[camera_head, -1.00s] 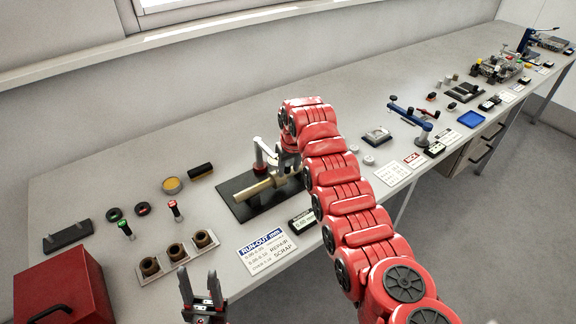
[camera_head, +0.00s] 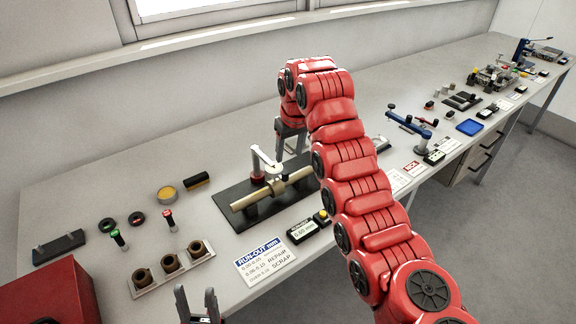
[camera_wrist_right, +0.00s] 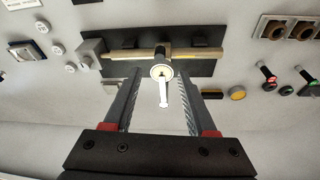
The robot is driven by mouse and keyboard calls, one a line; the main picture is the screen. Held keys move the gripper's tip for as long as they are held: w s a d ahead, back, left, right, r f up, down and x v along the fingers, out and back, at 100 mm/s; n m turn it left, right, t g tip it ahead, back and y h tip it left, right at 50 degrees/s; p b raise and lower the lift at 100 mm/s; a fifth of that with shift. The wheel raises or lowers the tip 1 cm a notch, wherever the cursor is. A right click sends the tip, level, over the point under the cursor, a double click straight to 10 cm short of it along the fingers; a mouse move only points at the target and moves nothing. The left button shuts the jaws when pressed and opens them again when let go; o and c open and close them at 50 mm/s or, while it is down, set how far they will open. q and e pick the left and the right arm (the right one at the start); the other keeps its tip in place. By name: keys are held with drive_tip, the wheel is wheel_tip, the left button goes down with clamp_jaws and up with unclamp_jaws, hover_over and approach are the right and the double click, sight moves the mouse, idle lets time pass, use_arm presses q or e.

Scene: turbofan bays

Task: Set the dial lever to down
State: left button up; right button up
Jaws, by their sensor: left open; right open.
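The dial lever (camera_head: 267,160) is a white arm on a post with a reddish base, at the back of the run-out fixture (camera_head: 235,212). In the right wrist view the lever (camera_wrist_right: 163,94) hangs from a round pivot, pointing toward the bottom of the picture. A brass shaft (camera_head: 246,201) lies across the black fixture plate. My right gripper (camera_head: 290,135) is open, behind and right of the lever; in its wrist view the fingers (camera_wrist_right: 160,78) flank the lever without visible contact. My left gripper (camera_head: 197,300) is open and empty at the bench's front edge.
A readout box (camera_head: 306,233) with a yellow button and a run-out card (camera_head: 264,262) lie in front of the fixture. Bushings on a tray (camera_head: 172,270), stamps and a yellow tin (camera_head: 166,194) stand left. My right arm hides bench right of the fixture.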

drive_tip(key=b+v, duration=0.1)
drive_tip(key=v, duration=0.5)
drive_tip(key=shift+r+b, duration=0.25)
drive_tip(key=shift+b, duration=0.05)
drive_tip(key=shift+s+d, duration=0.1)
drive_tip(key=shift+s, duration=0.05)
